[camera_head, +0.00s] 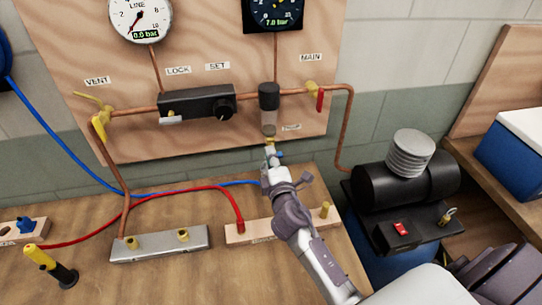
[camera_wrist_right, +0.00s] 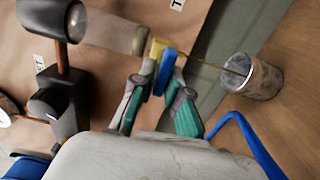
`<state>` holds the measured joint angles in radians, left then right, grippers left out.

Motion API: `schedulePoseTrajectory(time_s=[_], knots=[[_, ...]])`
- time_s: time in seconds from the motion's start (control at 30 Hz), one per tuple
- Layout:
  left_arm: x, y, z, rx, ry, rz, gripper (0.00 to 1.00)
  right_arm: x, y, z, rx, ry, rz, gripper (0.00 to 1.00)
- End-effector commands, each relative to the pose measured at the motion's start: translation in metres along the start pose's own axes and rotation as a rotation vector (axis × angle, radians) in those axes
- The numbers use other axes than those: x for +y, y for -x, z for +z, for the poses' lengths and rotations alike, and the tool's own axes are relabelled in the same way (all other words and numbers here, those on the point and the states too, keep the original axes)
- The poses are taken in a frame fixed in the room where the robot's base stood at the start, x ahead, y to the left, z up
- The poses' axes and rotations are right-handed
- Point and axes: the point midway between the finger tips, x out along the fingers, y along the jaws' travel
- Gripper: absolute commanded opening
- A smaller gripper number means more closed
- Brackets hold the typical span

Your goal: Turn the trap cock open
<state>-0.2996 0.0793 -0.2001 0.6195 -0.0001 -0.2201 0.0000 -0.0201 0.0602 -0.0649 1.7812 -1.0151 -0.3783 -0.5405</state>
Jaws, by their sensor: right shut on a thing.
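The trap (camera_head: 268,98) is a dark-capped bowl hanging from the copper pipe on the plywood panel, above a small "TRAP" label. Its brass cock (camera_head: 269,139) is at its bottom and shows in the wrist view (camera_wrist_right: 157,49) with a blue handle (camera_wrist_right: 164,73). My right gripper (camera_head: 271,155) reaches up to the cock from below. In the wrist view its fingers (camera_wrist_right: 158,88) stand on both sides of the blue handle, shut on it. The handle's lower end is between the fingertips. My left gripper is not in view.
A cylindrical cup (camera_wrist_right: 252,76) stands close to the cock in the wrist view. The main valve (camera_head: 319,97) has a red handle right of the trap. A regulator block (camera_head: 190,104) is left of it. Blue and red hoses (camera_head: 165,191) cross the bench. A compressor (camera_head: 405,180) stands at right.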

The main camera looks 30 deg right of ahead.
Motion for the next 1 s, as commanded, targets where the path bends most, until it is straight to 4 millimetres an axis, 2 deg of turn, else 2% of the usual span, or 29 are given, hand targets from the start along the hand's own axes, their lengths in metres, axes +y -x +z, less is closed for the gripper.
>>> schedulePoseTrajectory(time_s=[0.33, 0.37, 0.47, 0.5, 0.83, 1.0], knots=[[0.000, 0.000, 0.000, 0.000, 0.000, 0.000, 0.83, 0.003, -0.001, 0.001, -0.001, 0.004, 0.005, 0.00], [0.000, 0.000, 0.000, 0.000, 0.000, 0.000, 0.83, 0.003, -0.001, 0.001, -0.001, 0.003, 0.005, 0.16], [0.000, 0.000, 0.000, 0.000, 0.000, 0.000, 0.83, 0.002, -0.001, 0.001, -0.001, 0.003, 0.004, 0.33], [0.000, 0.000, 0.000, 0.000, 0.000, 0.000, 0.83, 0.002, -0.001, 0.001, -0.001, 0.003, 0.004, 0.35], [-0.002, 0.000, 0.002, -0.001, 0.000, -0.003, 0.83, 0.000, 0.003, 0.000, 0.000, 0.001, 0.001, 0.35], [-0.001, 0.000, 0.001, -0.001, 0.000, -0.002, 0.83, -0.001, 0.026, 0.000, 0.000, 0.001, -0.001, 0.35]])
